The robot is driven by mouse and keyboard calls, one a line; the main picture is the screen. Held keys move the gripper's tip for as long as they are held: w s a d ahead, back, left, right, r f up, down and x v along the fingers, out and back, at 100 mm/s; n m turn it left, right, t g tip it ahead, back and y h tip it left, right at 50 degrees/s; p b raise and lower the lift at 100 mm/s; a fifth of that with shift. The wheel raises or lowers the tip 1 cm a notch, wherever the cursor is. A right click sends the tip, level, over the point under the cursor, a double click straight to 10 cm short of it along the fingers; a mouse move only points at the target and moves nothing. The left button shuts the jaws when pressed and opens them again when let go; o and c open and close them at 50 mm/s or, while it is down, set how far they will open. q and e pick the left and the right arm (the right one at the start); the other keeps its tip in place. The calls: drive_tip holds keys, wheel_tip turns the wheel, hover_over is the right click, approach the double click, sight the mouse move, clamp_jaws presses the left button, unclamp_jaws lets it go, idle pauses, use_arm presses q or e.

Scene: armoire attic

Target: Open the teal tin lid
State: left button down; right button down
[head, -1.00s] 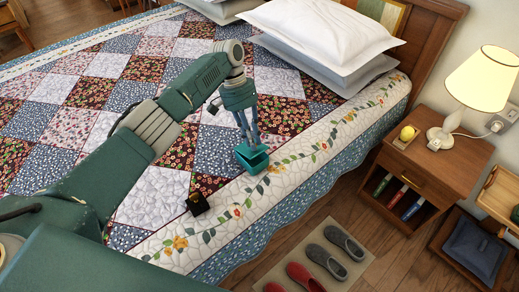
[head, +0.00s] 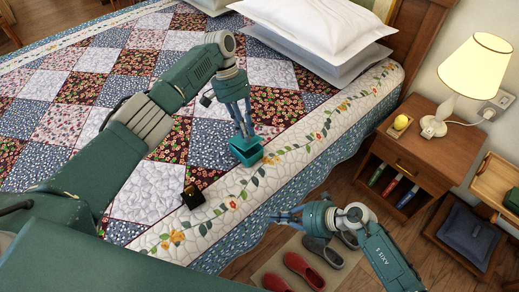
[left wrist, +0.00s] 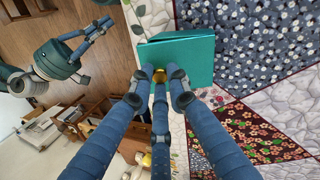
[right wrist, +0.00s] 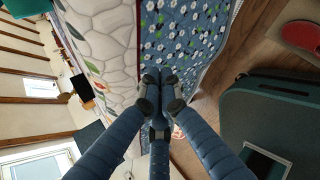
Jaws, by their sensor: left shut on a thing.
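The teal tin (head: 247,155) sits on the pale floral border of the quilt, near the bed's front edge. Its flat teal top also shows in the left wrist view (left wrist: 192,58). My left gripper (head: 246,132) comes down on the tin from above. In the left wrist view its fingers are shut on a small gold knob (left wrist: 160,75) at the tin's edge. My right gripper (head: 278,217) is empty beside the bed, over the floor. Its fingertips are together in the right wrist view (right wrist: 160,84).
A small black box (head: 193,197) lies on the quilt, left of the tin. White and grey pillows (head: 315,30) are at the bed's head. A nightstand (head: 425,155) with a lamp (head: 480,70) stands to the right. Slippers (head: 305,268) lie on a floor mat.

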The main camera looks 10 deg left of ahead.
drive_tip(key=w+d+r+n+t+h, duration=0.2)
drive_tip(key=w+r+n+h, duration=0.2)
drive_tip(key=w+r+n, duration=0.35)
drive_tip(key=w+a+r+n+t+y, duration=0.1)
drive_tip(key=a+r, duration=0.2)
drive_tip(key=r, duration=0.3)
drive_tip(key=w+a+r+t, duration=0.1)
drive_tip(key=w+a+r, duration=0.1)
drive_tip(key=r, duration=0.4)
drive_tip(key=shift+y, duration=0.3)
drive_tip(key=x, duration=1)
drive_tip(key=shift+w+a+r, duration=0.15)
drive_tip(key=shift+a+r, duration=0.1)
drive_tip(key=shift+r, duration=0.1)
drive_tip(key=shift+r, duration=0.1)
